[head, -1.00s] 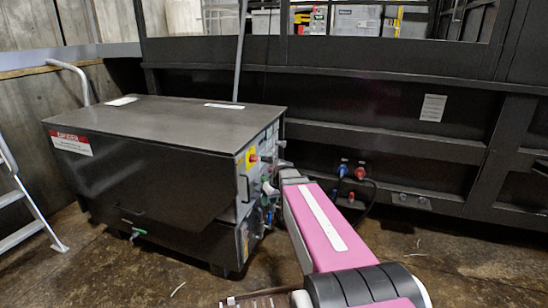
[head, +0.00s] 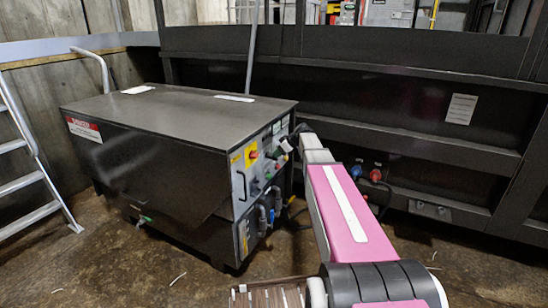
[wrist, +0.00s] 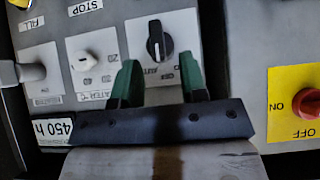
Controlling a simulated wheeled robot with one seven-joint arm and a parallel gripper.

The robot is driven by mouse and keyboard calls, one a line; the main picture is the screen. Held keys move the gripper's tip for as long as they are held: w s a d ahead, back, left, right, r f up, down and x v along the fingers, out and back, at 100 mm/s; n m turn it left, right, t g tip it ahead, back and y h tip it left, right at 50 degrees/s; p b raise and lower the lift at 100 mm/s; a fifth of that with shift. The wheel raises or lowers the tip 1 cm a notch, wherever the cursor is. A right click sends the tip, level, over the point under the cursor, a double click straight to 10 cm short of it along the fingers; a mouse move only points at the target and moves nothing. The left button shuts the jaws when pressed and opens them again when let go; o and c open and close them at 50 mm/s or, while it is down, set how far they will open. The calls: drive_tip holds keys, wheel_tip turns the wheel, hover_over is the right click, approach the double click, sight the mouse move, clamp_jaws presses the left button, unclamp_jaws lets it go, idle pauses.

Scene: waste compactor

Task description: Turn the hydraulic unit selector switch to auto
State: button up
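The selector switch in the wrist view is a black knob (wrist: 156,42) with a white line, on a pale plate with printed labels that appear upside down. The knob's line stands roughly vertical in that view. My gripper (wrist: 160,80) has its two green fingers apart, with nothing between them. The knob lies just beyond the gap between the fingertips; I see no contact. In the head view the hydraulic unit (head: 150,148) is a dark cabinet with a grey control panel on its right side. My gripper (head: 289,143) is at that panel's upper part, mostly hidden by my arm.
A white switch (wrist: 95,62) and a grey knob (wrist: 32,72) sit left of the selector in the wrist view. A red knob on a yellow plate (wrist: 283,82) is at right. A dark wall (head: 430,120) stands behind; a ladder (head: 35,165) is at left.

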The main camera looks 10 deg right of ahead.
sight(274, 160)
drive_tip(key=shift+x, duration=2.15)
drive_tip(key=c, duration=0.6)
drive_tip(key=shift+o, duration=0.2)
drive_tip(key=shift+w+d+m+g+y, duration=0.1)
drive_tip(key=shift+w+m+g+y, duration=0.1)
drive_tip(key=shift+m+g+y, duration=0.75)
drive_tip(key=m+g+y, duration=0.2)
drive_tip(key=g, duration=0.1)
drive_tip(key=shift+y, duration=0.35)
drive_tip(key=shift+f, duration=0.1)
